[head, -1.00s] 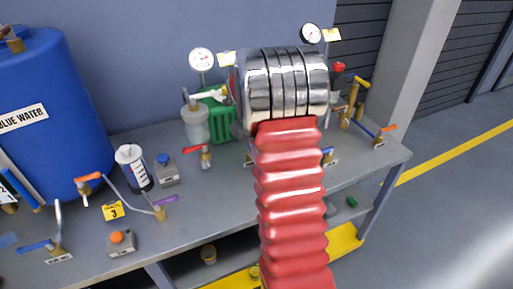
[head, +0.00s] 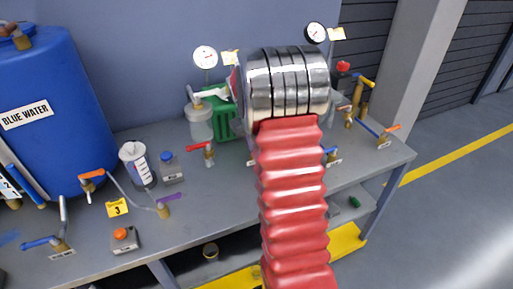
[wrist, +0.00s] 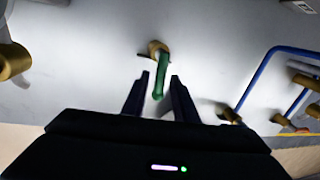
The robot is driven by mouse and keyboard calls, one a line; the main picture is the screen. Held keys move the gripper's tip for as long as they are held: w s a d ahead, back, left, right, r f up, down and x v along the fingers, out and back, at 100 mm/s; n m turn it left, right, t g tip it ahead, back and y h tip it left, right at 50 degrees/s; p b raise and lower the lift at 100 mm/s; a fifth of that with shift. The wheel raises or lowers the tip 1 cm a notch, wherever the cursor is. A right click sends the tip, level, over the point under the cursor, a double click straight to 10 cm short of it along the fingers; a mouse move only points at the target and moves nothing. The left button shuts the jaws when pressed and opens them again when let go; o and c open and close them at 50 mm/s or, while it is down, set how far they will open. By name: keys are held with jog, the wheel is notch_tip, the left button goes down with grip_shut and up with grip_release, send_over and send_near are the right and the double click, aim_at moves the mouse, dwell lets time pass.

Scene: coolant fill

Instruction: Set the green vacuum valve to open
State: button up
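The green vacuum valve handle (wrist: 160,77) shows in the wrist view, hanging from a brass fitting (wrist: 157,48) on a pale surface. My gripper (wrist: 160,80) is open, with its two dark fingertips on either side of the lower part of the handle. A gap shows between each finger and the handle, so I cannot see contact. In the head view the green valve and my gripper are hidden behind my red and chrome arm.
A blue tube (wrist: 262,75) and brass fittings lie to the right in the wrist view. In the head view, a blue water tank (head: 45,110), a red-handled valve (head: 201,149), a green pump (head: 222,115) and an orange-handled valve (head: 384,135) stand on the grey bench (head: 100,262).

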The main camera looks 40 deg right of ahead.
jog(key=shift+o, duration=0.6)
jog(key=shift+s, duration=0.1)
notch_tip(320, 180, up, 13)
jog(key=a, duration=0.2)
jog(key=shift+w+a+r, duration=0.2)
jog(key=shift+w+a, duration=0.05)
jog(key=shift+a, duration=0.1)
jog(key=shift+c, duration=0.4)
